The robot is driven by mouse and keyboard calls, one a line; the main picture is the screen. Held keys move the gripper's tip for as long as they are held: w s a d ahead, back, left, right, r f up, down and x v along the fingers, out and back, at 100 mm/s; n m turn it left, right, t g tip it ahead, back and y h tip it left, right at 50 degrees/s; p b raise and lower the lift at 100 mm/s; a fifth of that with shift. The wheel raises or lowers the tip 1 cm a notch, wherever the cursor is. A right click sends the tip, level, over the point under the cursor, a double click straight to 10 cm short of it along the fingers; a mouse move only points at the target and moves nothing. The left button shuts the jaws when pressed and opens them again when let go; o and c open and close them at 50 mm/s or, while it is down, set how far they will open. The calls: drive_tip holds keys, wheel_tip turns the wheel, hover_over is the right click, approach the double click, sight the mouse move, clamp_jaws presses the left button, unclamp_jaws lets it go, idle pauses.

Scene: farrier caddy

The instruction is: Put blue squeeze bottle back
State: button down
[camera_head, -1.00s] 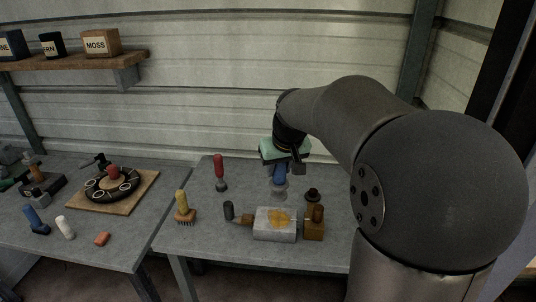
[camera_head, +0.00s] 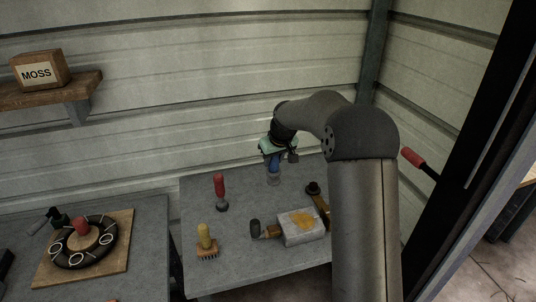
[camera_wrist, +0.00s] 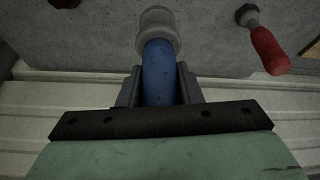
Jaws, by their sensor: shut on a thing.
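The blue squeeze bottle (camera_wrist: 158,75) has a blue body and a pale grey wider end. It also shows in the head view (camera_head: 273,164), over the right table. My gripper (camera_head: 273,156) is shut on its blue body; in the wrist view the dark fingers (camera_wrist: 158,87) lie on either side of it. The grey end points down toward the table; I cannot tell whether it touches. On the left table, a black ring-shaped caddy (camera_head: 60,261) with white-outlined round spots and a red knob in the middle lies on a wooden board (camera_head: 118,243).
A red-handled tool (camera_head: 219,187) stands left of the bottle; it also shows in the wrist view (camera_wrist: 268,50). A yellow-handled brush (camera_head: 206,240), a hammer (camera_head: 258,229) and a grey block with a yellow patch (camera_head: 303,228) are nearer. A gap separates the tables. A shelf (camera_head: 62,91) hangs upper left.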

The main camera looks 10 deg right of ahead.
drive_tip(key=shift+n, duration=0.3)
drive_tip(key=w+f, duration=0.1)
drive_tip(key=w+a, duration=0.1)
drive_tip(key=w+f, duration=0.1)
drive_tip(key=shift+a+f, duration=0.25)
drive_tip(key=shift+f, duration=0.05)
wheel_tip(320, 180, down, 6)
drive_tip(key=b, duration=0.4)
drive_tip(key=shift+f+b, duration=0.55)
drive_tip(key=shift+b, duration=0.05)
idle(0.3)
drive_tip(key=c, duration=0.9)
unclamp_jaws()
drive_tip(key=shift+c, duration=0.2)
drive_tip(key=shift+s, duration=0.1)
drive_tip(key=b+v, duration=0.2)
drive_tip(key=v, duration=1.5)
drive_tip(key=shift+d+r, duration=0.15)
drive_tip(key=shift+d, duration=0.1)
